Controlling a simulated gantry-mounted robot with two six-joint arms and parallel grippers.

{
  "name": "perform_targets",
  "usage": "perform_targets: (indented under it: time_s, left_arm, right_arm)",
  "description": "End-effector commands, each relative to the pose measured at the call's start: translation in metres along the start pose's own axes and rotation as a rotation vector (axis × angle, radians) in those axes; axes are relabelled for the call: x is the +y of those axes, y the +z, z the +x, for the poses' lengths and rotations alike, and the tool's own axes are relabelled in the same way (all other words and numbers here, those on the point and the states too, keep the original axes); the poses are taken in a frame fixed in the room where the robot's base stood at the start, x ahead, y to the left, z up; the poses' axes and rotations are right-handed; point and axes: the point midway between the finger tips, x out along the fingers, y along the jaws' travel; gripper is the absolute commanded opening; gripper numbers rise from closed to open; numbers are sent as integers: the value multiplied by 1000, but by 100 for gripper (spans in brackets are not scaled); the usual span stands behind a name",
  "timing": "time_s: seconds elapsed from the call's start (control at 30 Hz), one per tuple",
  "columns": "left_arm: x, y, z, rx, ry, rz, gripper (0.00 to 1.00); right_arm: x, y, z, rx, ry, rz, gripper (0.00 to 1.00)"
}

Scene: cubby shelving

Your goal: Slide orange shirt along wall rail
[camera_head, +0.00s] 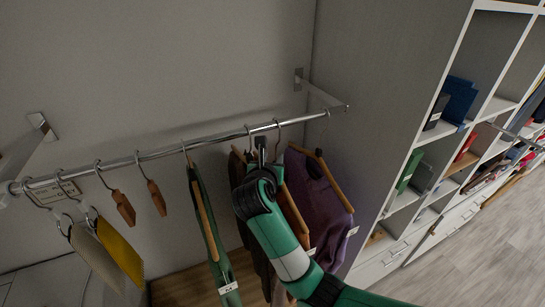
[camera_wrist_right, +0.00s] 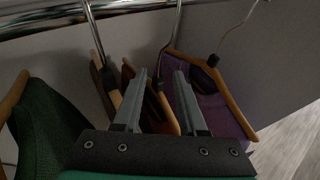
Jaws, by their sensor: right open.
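The wall rail (camera_head: 200,143) is a chrome bar with several hangers; it crosses the top of the right wrist view (camera_wrist_right: 40,22). No shirt shows as clearly orange. A rust-brown garment (camera_wrist_right: 128,73) hangs in the middle group, mostly hidden by hangers and my gripper. My right gripper (camera_head: 262,150) is just below the rail, among the middle hangers. In the right wrist view the right gripper (camera_wrist_right: 160,78) is open, its fingers either side of a wooden hanger's neck as seen; contact cannot be told. My left gripper is out of view.
A purple garment (camera_head: 315,200) hangs just right of my gripper, a green one (camera_head: 208,225) to its left. A grey cabinet side (camera_head: 395,80) bounds the right, with shelves (camera_head: 405,200) beyond.

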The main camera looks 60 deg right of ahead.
Motion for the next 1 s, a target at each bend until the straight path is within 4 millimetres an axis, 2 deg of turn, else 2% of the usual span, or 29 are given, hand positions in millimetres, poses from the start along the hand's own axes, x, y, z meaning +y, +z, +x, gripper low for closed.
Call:
perform_targets:
  time_s: [0.17, 0.4, 0.53, 0.7, 0.93, 0.97, 1.0]
  left_arm:
    - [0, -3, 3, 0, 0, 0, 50]
    - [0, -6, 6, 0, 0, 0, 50]
    - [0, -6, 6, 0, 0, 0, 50]
    - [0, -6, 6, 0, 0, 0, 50]
    - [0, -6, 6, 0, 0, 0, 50]
    - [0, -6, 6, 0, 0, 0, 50]
    - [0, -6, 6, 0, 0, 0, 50]
  right_arm:
    - [-2, 1, 26, 3, -4, -2, 41]
    - [-1, 1, 77, 2, -4, -2, 41]
    - [-1, 0, 98, 1, -2, -1, 41]
    - [0, 0, 110, 1, 0, 1, 41]
    - [0, 0, 112, 0, 1, 1, 41]
    - [0, 0, 112, 0, 1, 1, 39]
    - [0, 0, 112, 0, 1, 1, 32]
